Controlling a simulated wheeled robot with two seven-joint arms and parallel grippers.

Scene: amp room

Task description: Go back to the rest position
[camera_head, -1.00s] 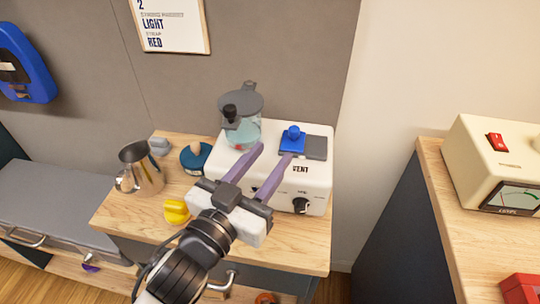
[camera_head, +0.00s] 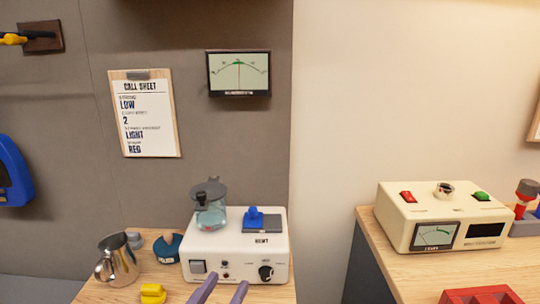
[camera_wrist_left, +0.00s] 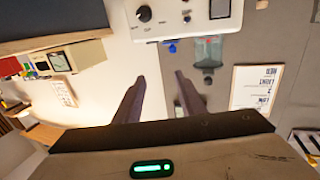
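My left gripper (camera_head: 222,290) shows at the bottom edge of the head view, only its two purple fingers in sight, in front of the white box with knob and switches. The fingers are apart with nothing between them. In the left wrist view the same fingers (camera_wrist_left: 159,95) are spread and empty, with the white box (camera_wrist_left: 190,15) beyond them. A glass jar with a dark lid (camera_head: 209,205) and a blue knob on a plate (camera_head: 255,217) sit on top of the white box. My right gripper is in neither view.
A metal jug (camera_head: 118,262), a teal round object (camera_head: 168,248) and a yellow piece (camera_head: 153,293) stand on the wooden top left of the box. A cream meter box (camera_head: 443,217) and a red box (camera_head: 480,295) are on the right bench. A call sheet (camera_head: 145,115) and a wall meter (camera_head: 239,73) hang above.

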